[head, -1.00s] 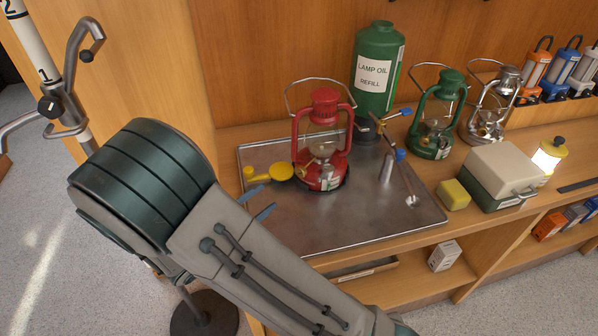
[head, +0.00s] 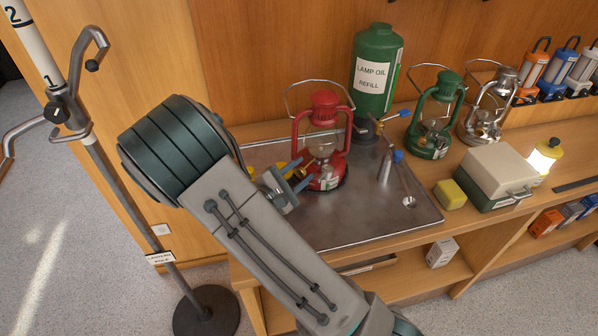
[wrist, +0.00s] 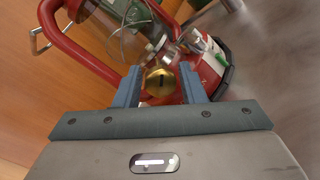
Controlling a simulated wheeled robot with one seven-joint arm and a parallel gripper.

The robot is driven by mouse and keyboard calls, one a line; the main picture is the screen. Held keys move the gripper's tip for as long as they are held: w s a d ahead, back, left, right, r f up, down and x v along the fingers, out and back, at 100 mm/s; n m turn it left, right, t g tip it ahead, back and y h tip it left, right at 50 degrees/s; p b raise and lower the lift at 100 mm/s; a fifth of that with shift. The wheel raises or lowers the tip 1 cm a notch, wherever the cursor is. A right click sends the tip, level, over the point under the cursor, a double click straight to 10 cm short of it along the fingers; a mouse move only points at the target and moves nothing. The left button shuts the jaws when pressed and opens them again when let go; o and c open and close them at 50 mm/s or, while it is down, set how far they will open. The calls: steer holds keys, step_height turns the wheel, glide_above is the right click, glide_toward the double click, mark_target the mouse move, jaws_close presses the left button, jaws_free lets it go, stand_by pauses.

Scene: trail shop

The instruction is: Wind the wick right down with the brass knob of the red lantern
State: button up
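The red lantern (head: 324,135) stands upright on the metal tray (head: 330,228) on the counter, its wire handle raised. Its brass knob (wrist: 160,83) shows in the wrist view between my two fingers, with a dark slot mark on its face. My gripper (head: 288,175) is at the lantern's left front side; in the wrist view its two blue fingertips (wrist: 158,80) stand apart, one on each side of the knob. A small gap seems to show at each side, so the fingers do not look closed on it. In the head view my gripper hides the knob.
Behind the lantern stands a green lamp oil can (head: 376,75). A green lantern (head: 437,115), a yellow sponge (head: 449,194) and a box (head: 487,175) stand further right. A stand (head: 110,190) is at left.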

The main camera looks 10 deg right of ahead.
steer(key=shift+c, duration=0.4)
steer(key=c, duration=0.6)
steer(key=shift+n, duration=0.3)
steer(key=n+p, duration=0.3)
steer(key=n, duration=0.2)
steer(key=shift+r+t, duration=0.1)
steer(key=shift+t, duration=0.2)
steer(key=shift+n+h+p, duration=0.3)
steer(key=shift+n+p, duration=0.9)
steer(key=shift+n, duration=1.4)
steer(key=o, duration=0.7)
